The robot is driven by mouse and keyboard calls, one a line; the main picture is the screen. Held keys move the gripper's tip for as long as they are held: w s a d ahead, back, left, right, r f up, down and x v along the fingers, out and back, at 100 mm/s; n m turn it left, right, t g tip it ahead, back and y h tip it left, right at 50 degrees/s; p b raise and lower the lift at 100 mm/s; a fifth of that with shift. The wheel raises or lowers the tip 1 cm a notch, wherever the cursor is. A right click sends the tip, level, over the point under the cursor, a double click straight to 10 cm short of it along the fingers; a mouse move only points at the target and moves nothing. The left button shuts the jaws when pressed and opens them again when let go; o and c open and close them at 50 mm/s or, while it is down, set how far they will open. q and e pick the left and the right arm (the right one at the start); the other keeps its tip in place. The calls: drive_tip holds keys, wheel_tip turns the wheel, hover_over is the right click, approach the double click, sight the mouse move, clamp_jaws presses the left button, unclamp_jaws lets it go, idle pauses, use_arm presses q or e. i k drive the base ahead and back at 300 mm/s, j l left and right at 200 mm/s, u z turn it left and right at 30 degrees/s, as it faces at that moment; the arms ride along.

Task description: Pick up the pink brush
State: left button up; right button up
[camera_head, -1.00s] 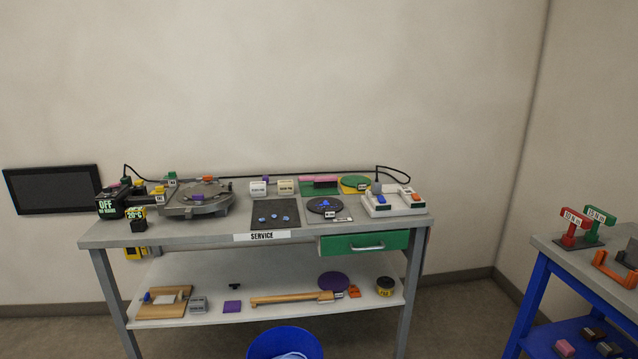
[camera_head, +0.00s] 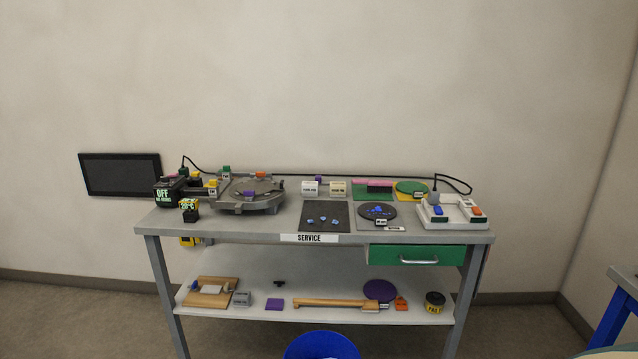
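The pink brush (camera_head: 373,182) lies near the back edge of the service bench (camera_head: 260,229), right of the middle. It has a long pink back and dark bristles on its front side. It rests on a green mat (camera_head: 359,194). Neither of my grippers is in view.
Two small white labelled blocks (camera_head: 310,188) stand left of the brush. A green disc (camera_head: 411,187) lies on a yellow mat to its right. In front are a dark mat (camera_head: 325,229) and a purple-grey disc. A blue bin (camera_head: 322,346) stands before the bench.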

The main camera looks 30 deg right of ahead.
sight(373, 185)
drive_tip(key=l+u, duration=0.35)
drive_tip(key=l, duration=0.15)
drive_tip(key=l+u, duration=0.35)
drive_tip(key=l, duration=0.2)
drive_tip(key=l+u, duration=0.1)
drive_tip(key=l, duration=0.25)
drive_tip(key=k+l, duration=0.15)
drive_tip(key=l, duration=0.2)
drive_tip(key=l+u, duration=0.15)
drive_tip(key=l, duration=0.25)
